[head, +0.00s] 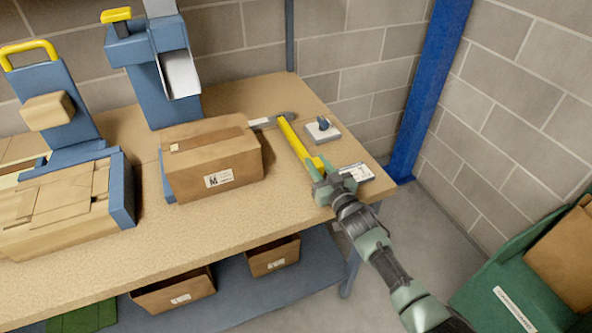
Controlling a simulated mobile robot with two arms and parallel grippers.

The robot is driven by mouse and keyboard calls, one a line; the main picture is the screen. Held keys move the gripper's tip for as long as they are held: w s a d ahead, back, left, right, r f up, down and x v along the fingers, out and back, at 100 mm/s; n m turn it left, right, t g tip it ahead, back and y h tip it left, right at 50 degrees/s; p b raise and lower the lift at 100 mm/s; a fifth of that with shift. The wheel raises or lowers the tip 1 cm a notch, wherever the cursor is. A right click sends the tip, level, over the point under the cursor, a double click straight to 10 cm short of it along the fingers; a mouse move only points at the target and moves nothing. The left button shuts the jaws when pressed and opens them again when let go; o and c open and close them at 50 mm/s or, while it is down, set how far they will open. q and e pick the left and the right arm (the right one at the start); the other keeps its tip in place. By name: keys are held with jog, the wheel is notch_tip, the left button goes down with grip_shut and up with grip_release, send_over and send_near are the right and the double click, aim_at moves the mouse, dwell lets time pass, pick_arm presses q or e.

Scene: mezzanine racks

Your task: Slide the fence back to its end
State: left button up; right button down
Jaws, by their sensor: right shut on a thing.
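The fence looks to be the yellow bar (294,138) on the tan bench top (110,243), at the right of the cardboard box. Its far end meets a short grey rail (273,120) that runs out from behind the box. My right gripper (321,172) is shut on the near end of the yellow bar, close to the bench's right edge. The gripper partly hides that end. A gap of bare bench lies between the bar and the box. My left gripper is not in view.
A closed cardboard box (213,160) stands left of the bar. A small device (323,130) and a white labelled item (357,173) lie right of it. Blue machines stand further left. A blue post (428,90) and a green bin (515,290) are at right.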

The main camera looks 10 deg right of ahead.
jog(key=shift+d+f, duration=0.1)
jog(key=shift+d, duration=0.1)
jog(key=shift+a, duration=0.1)
jog(key=c, duration=1.1)
grip_release()
jog(key=shift+d, duration=0.25)
jog(key=shift+c, duration=0.2)
jog(key=shift+s+a, duration=0.1)
jog(key=shift+s, duration=0.3)
jog(key=v, duration=0.7)
jog(key=shift+d+b, duration=0.2)
jog(key=shift+b, duration=0.2)
